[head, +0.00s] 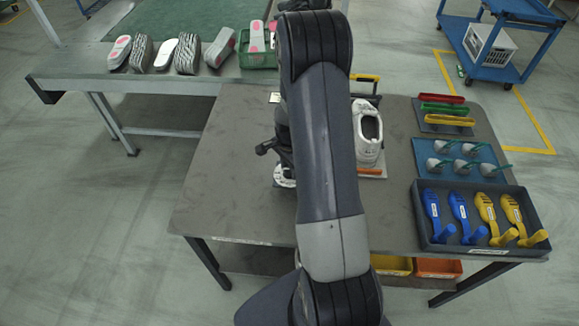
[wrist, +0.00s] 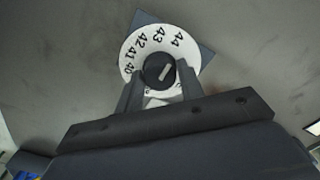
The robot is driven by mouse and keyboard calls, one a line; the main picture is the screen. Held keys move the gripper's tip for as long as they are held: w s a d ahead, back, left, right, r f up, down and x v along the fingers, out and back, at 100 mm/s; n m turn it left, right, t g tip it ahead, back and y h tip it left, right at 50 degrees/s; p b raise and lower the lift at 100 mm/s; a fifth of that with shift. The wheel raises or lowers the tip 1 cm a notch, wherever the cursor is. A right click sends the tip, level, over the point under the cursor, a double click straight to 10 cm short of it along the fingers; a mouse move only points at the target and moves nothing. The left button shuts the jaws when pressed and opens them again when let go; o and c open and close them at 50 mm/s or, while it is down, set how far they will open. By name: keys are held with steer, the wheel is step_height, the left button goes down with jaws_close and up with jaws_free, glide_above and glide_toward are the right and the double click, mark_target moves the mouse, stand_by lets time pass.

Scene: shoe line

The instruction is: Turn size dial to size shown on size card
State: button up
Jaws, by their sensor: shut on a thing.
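The size dial is a white disc (wrist: 134,50) with the numbers 40 to 44 and a black round knob (wrist: 154,62) with a pale pointer mark. The mark slants up and right, roughly toward the 44 side; its exact setting is hard to tell. My gripper (wrist: 160,82) is shut on the knob, one finger on each side. In the head view, part of the white dial (head: 283,179) shows on the table left of my arm, which hides much of it. A small pale card (head: 274,97) lies near the table's back edge; no number on it is readable.
A white shoe (head: 368,128) stands right of my arm. Further right are a tray of coloured bars (head: 427,129), a blue mat (head: 485,171) and a dark tray (head: 429,238) with blue and yellow tools. The table's left part is clear.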

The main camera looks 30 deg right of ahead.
steer(key=shift+n, duration=0.3)
steer(key=n+b, duration=0.2)
steer(key=shift+f+n, duration=0.1)
steer(key=shift+n, duration=0.2)
steer(key=n+b, duration=0.2)
steer(key=n, duration=0.1)
steer(key=shift+n, duration=0.3)
steer(key=n+b, duration=0.1)
steer(key=n, duration=0.3)
steer(key=shift+n, duration=0.3)
steer(key=n+b, duration=0.1)
steer(key=n, duration=0.2)
steer(key=shift+n, duration=0.3)
steer(key=n+b, duration=0.1)
steer(key=n, duration=0.6)
steer(key=shift+b, duration=0.4)
steer(key=n, duration=0.3)
steer(key=shift+n, duration=0.4)
steer(key=shift+n+b, duration=0.4)
steer(key=shift+n, duration=1.5)
